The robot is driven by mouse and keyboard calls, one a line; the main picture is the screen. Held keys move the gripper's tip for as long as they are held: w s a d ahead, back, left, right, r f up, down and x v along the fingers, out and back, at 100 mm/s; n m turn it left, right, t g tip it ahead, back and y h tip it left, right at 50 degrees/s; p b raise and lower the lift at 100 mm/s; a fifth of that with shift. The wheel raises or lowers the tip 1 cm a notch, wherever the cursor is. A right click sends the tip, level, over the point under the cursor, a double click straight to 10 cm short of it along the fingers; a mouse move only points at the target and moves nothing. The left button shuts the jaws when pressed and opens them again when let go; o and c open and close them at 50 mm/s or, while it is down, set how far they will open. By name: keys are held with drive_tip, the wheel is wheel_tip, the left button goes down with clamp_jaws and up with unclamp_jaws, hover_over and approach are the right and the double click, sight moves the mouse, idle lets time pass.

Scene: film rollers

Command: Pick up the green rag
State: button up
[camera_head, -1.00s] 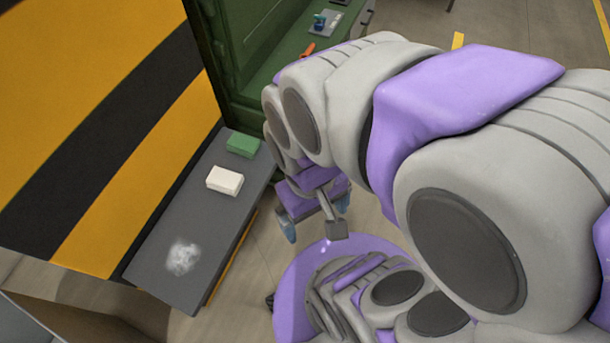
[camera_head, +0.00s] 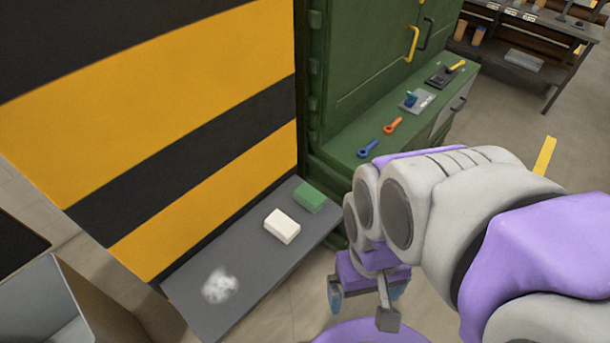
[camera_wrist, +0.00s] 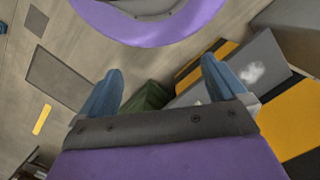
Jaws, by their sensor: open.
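The green rag (camera_head: 309,197) is a small folded green block. It lies at the far end of a grey bench (camera_head: 245,255), against the striped wall and close to the green cabinet. My gripper (camera_head: 366,296) is open and empty, to the right of the bench and apart from the rag. The wrist view shows both blue fingers of the gripper (camera_wrist: 161,72) spread with nothing between them. I cannot make out the rag in the wrist view.
A white block (camera_head: 282,226) lies on the bench just in front of the rag. A white smudge (camera_head: 220,286) marks the bench's near part. The green cabinet (camera_head: 365,70) stands behind, with tools on its ledge. A grey bin (camera_head: 65,300) is at lower left.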

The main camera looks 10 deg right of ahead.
drive_tip(key=m+t+b, duration=0.2)
drive_tip(key=m, duration=2.7)
hover_over(309, 194)
wheel_tip(309, 194, down, 13)
drive_tip(key=f, duration=0.3)
drive_tip(key=f+b, duration=0.1)
drive_tip(key=f, duration=0.3)
drive_tip(key=f+b, duration=0.1)
drive_tip(key=f, duration=0.3)
drive_tip(key=shift+s+a, duration=0.1)
drive_tip(key=shift+s, duration=0.25)
drive_tip(key=shift+w+f+b, duration=0.15)
drive_tip(key=shift+f+b, duration=0.4)
drive_tip(key=shift+f, duration=0.85)
drive_tip(key=shift+w+f+b, duration=0.15)
drive_tip(key=shift+f+b, duration=0.4)
drive_tip(key=shift+f, duration=0.8)
drive_tip(key=shift+c, duration=0.3)
